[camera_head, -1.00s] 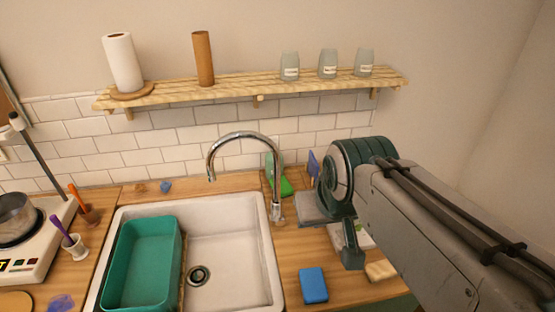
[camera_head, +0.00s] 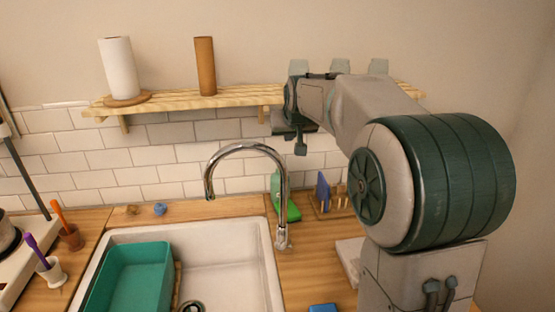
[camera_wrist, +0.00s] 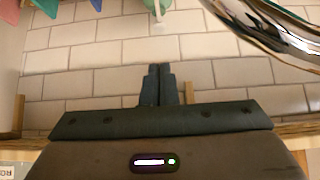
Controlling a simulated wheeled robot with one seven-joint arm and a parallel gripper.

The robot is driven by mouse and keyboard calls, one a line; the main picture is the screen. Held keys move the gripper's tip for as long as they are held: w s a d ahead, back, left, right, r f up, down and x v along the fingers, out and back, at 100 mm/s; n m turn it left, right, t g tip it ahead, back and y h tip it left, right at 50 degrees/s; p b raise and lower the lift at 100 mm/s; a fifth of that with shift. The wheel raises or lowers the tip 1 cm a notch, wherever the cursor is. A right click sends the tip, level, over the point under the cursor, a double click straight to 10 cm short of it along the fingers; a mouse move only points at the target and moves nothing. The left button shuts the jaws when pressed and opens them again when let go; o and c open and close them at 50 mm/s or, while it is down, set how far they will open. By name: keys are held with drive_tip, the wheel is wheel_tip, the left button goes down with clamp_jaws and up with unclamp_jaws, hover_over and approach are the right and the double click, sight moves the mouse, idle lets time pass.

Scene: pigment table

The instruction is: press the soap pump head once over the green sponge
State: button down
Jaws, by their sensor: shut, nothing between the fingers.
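A green shape (camera_head: 280,190) stands on the counter behind the tap, pale above and bright green at its foot; I cannot tell whether it is the soap bottle, the green sponge or both. In the wrist view a green thing (camera_wrist: 184,4) with a pale stem (camera_wrist: 157,9) shows at the top edge, mostly cut off. My gripper (camera_head: 300,150) is high above the counter, in front of the wall below the shelf. In the wrist view its dark fingers (camera_wrist: 160,68) are closed together and empty, apart from everything.
The chrome tap (camera_head: 246,149) arches over the sink (camera_head: 225,258), left of my gripper. A teal basin (camera_head: 130,278) sits in the sink. The wooden shelf (camera_head: 175,103) is behind my gripper. A rack with a blue board (camera_head: 323,191) stands right of the green shape.

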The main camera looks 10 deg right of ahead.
drive_tip(key=shift+t, duration=0.3)
drive_tip(key=w, duration=0.1)
drive_tip(key=w+f, duration=0.1)
drive_tip(key=w, duration=0.1)
drive_tip(key=w+f+b, duration=0.1)
drive_tip(key=w, duration=0.1)
drive_tip(key=shift+w+d, duration=0.1)
drive_tip(key=shift+w, duration=0.1)
drive_tip(key=p+x, duration=0.3)
drive_tip(key=x, duration=0.7)
wheel_tip(320, 180, down, 3)
drive_tip(key=shift+r+p, duration=0.25)
drive_tip(key=shift+p, duration=0.1)
drive_tip(key=shift+f, duration=0.7)
